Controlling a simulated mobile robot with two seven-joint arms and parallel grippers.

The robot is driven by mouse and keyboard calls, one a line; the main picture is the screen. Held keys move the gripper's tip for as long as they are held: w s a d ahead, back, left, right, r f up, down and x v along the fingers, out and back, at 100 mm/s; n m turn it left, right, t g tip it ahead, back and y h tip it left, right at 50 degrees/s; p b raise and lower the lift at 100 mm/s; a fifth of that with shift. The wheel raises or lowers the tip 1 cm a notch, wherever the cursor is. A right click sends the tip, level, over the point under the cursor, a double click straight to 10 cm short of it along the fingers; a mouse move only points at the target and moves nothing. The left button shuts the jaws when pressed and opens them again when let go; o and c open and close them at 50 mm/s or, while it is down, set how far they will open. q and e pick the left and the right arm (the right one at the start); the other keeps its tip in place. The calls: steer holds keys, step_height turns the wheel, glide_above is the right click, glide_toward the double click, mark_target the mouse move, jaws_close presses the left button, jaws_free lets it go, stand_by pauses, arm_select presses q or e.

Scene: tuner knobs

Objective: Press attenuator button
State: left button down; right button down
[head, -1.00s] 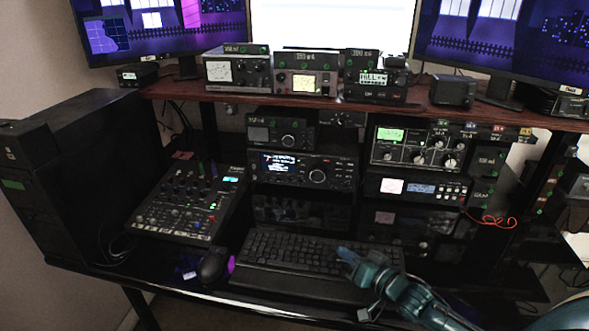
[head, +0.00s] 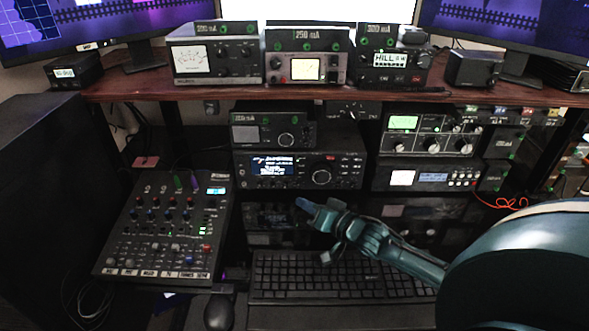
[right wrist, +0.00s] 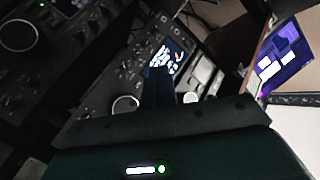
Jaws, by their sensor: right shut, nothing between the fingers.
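A black transceiver (head: 335,182) with a lit blue-white display and a large round knob sits on the middle shelf. I cannot make out which of its small buttons is the attenuator button. My right gripper (head: 304,204) is shut and empty, just below and in front of this transceiver in the head view. In the right wrist view the closed fingers (right wrist: 158,86) point at a dark panel with a lit display (right wrist: 168,58) and a pale round knob (right wrist: 124,105). The fingers hide part of that panel, and I cannot tell whether they touch it. My left gripper is not in view.
A keyboard (head: 330,276) lies below my right arm. A mixer (head: 168,230) stands to the left, with a mouse (head: 218,312) in front. More radios stand at right, including one with a green display (head: 428,135). The wooden shelf (head: 140,88) overhangs the transceiver.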

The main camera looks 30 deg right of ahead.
mark_target(302, 173)
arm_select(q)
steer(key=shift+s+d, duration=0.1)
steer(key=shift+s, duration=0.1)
arm_select(e)
steer(key=shift+s, duration=0.1)
